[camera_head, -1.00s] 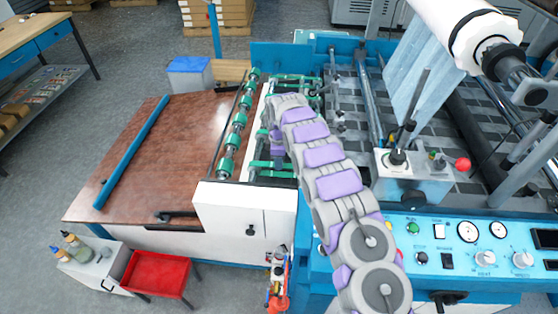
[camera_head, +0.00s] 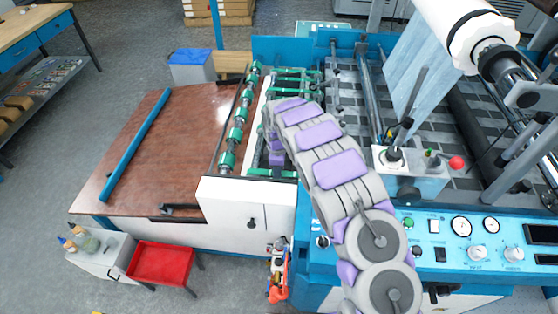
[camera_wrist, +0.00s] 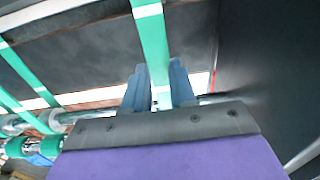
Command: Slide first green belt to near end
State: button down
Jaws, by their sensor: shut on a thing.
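A green belt (camera_wrist: 151,38) runs between the two blue-grey fingers of my gripper (camera_wrist: 158,80) in the wrist view. The fingers are closed around the belt's sides. Another green belt with white marks (camera_wrist: 22,110) lies to the left in the wrist view. In the head view, several green belts cross the gap beside the brown table, some at the far end (camera_head: 297,72) and one near the white end panel (camera_head: 270,173). My arm bends down over this gap, and its links hide the fingertips and the held belt's exact place there.
The shaft with green rollers (camera_head: 236,134) runs along the brown table's right edge. The white end panel (camera_head: 248,208) closes the near end. The machine's blue control panel (camera_head: 440,240) and a box with a red knob (camera_head: 412,172) stand to the right.

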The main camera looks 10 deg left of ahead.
jog(key=s+p, duration=0.1)
jog(key=s, duration=0.2)
jog(key=shift+a, duration=0.1)
jog(key=c, duration=0.9)
grip_release()
jog(key=shift+r, duration=0.1)
notch_tip(320, 180, up, 17)
jog(key=p, duration=0.2)
